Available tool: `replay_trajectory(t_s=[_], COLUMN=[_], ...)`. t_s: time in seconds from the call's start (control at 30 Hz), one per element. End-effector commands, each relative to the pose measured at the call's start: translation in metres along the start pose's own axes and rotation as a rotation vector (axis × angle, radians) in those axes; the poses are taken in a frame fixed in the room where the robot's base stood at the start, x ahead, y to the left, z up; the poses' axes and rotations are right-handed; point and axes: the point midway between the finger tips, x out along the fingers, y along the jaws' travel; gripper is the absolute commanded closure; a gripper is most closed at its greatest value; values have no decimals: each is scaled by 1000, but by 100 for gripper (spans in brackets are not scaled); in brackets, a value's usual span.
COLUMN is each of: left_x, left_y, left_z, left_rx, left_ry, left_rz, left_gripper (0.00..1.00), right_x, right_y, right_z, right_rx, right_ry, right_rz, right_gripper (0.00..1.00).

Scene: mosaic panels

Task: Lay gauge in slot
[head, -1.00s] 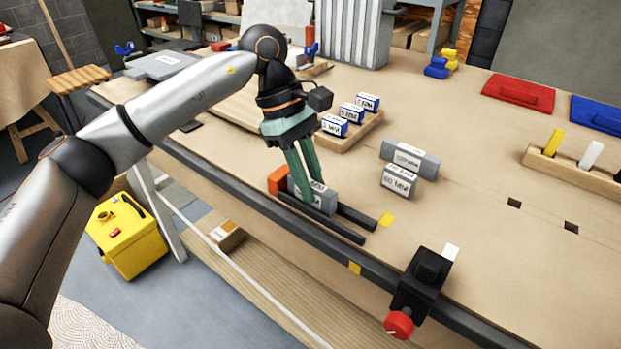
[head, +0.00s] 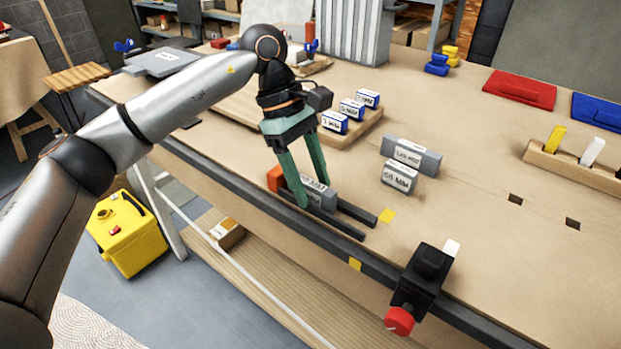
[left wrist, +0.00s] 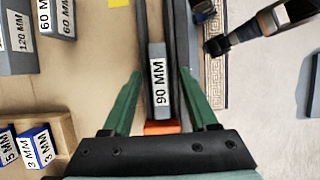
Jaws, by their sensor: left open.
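A grey gauge block (head: 320,193) labelled 90 MM lies between two dark parallel rails (head: 330,222), with its end at or close to the orange stop (head: 275,178). The gauge also shows in the left wrist view (left wrist: 159,88), lengthwise in the slot between the rails. My left gripper (head: 315,194) is open, with its green fingers on either side of the gauge and rails. In the left wrist view the open fingers (left wrist: 165,88) stand clear of the gauge on both sides.
Two grey blocks (head: 400,177) stand on the bench to the right. Small blue-ended blocks (head: 352,110) stand in a wooden tray behind. A black clamp with a red knob (head: 400,320) sits at the front edge.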

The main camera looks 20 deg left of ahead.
Motion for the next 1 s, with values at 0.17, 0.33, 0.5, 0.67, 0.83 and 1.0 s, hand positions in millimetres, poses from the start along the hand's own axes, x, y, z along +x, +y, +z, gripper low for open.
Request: replay_trajectory(t_s=[0.17, 0.33, 0.5, 0.67, 0.83, 1.0], left_x=[-29, -71, -103, -121, -126, -126], left_y=[1, 1, 0, 0, 0, 0], left_z=[1, 1, 1, 1, 0, 0], left_rx=[-1, 0, 0, 0, 1, 1], left_ry=[0, 0, -1, 0, -1, -1], left_rz=[6, 5, 3, 1, 0, 0], left_gripper=[41, 41, 41, 41, 41, 41], right_x=[-2, -4, -6, -8, -8, -8], right_y=[-10, -10, -8, -4, -2, -2], right_z=[-21, -17, -19, -19, -18, -17], right_rx=[-9, -7, -7, -6, -5, -4], right_ry=[22, 12, 17, 17, 15, 15], right_rz=[-25, -22, -18, -8, -3, -3], right_gripper=[50, 50, 50, 50, 50, 50])
